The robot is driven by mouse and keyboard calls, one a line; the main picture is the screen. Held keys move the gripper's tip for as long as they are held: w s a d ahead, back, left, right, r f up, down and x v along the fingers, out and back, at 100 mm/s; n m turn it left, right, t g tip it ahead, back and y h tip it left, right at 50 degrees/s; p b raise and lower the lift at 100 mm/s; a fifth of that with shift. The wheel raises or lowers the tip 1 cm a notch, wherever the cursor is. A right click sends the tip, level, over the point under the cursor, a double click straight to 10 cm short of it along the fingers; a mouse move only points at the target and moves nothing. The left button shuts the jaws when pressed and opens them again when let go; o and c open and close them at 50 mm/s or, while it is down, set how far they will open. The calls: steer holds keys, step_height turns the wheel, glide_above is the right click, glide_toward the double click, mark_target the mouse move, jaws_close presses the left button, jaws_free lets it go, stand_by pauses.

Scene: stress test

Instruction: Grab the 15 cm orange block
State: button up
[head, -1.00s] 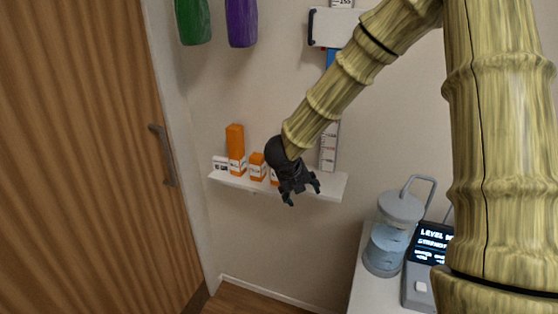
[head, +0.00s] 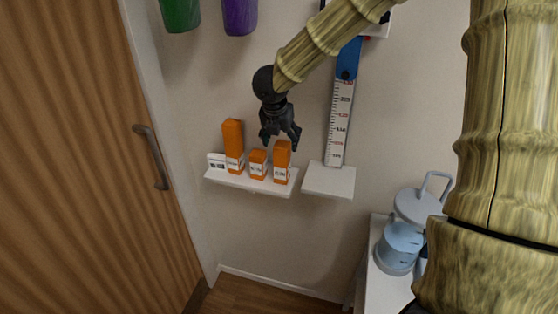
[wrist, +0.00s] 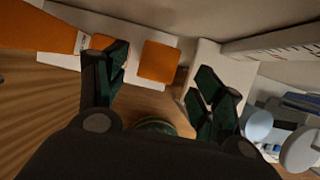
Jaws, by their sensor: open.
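Three orange blocks stand upright in a row on a small white shelf (head: 222,178) on the wall. The left block (head: 233,140) is tallest, the middle block (head: 258,158) is shortest and the right block (head: 282,158) is of medium height. Their labels are too small to read. My gripper (head: 281,142) points down, open and empty, just above the right block. In the wrist view that block's top (wrist: 158,62) shows between my spread fingers (wrist: 163,75). The tall block (wrist: 35,28) lies at the left edge; the middle block (wrist: 100,42) is partly behind the left finger.
A white ledge (head: 328,180) with an upright ruler (head: 340,120) is right of the shelf. A small white card (head: 216,160) is at the shelf's left end. A door with a handle (head: 152,157) is at left, a blue-grey lidded container (head: 402,240) at lower right.

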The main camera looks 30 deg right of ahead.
mark_target(283, 145)
steer(key=x, duration=0.3)
steer(key=shift+w+d, duration=0.1)
steer(key=shift+w, duration=0.3)
steer(key=shift+w+f, duration=0.2)
steer(key=shift+w, duration=0.1)
steer(key=shift+s+d+f+p, duration=0.25)
steer(key=shift+s+p, duration=0.3)
steer(key=shift+p, duration=0.25)
steer(key=x, duration=0.1)
steer(key=p+x, duration=0.1)
steer(key=x, duration=0.1)
steer(key=shift+w+a+f, duration=0.1)
steer(key=shift+w+f, duration=0.05)
steer(key=shift+w, duration=0.25)
steer(key=shift+s+f, duration=0.15)
steer(key=shift+f, duration=0.2)
steer(key=c, duration=1.3)
